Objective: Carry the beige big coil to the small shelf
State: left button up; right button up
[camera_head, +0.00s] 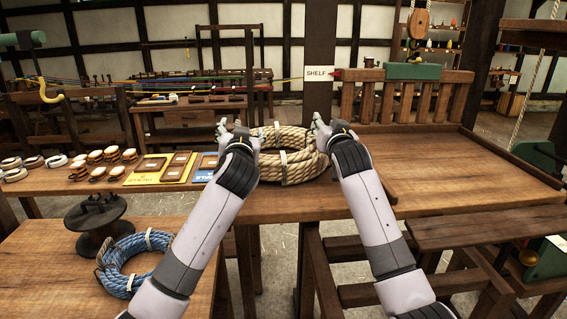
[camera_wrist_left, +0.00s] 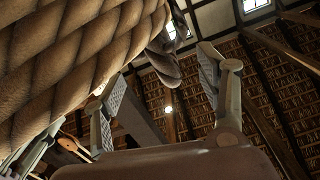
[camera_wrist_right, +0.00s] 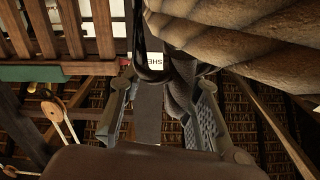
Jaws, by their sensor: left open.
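The beige big coil (camera_head: 289,168), bound with pale ties, is at the middle of the wooden table, between my two hands. My left gripper (camera_head: 226,132) is at its left side, with fingers spread and empty. In the left wrist view the thick coil strands (camera_wrist_left: 70,60) fill the upper left, beside the open fingers (camera_wrist_left: 165,95). My right gripper (camera_head: 322,126) is at the coil's right side. In the right wrist view its fingers (camera_wrist_right: 160,110) stand apart, with the coil (camera_wrist_right: 250,35) above right. Whether the coil touches the table is unclear. A "SHELF" sign (camera_head: 320,74) hangs on the post behind.
A blue coil (camera_head: 128,262) and a dark spool (camera_head: 97,222) are on the lower bench at left. Small rope pieces (camera_head: 100,165) and labelled boards (camera_head: 160,169) lie left of the coil. The table's right side (camera_head: 460,175) is clear. A slatted wooden rack (camera_head: 400,100) stands at the back.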

jog(key=shift+r, duration=0.2)
pick_arm(q)
jog(key=s, duration=0.6)
jog(key=shift+s+d, duration=0.2)
jog(key=shift+d, duration=0.15)
pick_arm(e)
jog(key=shift+o, duration=0.5)
jog(key=o, duration=0.4)
jog(key=shift+o, duration=1.4)
jog(key=s+d, duration=0.1)
jog(key=s, duration=1.1)
jog(key=shift+d+f, duration=0.2)
jog(key=shift+d, duration=0.05)
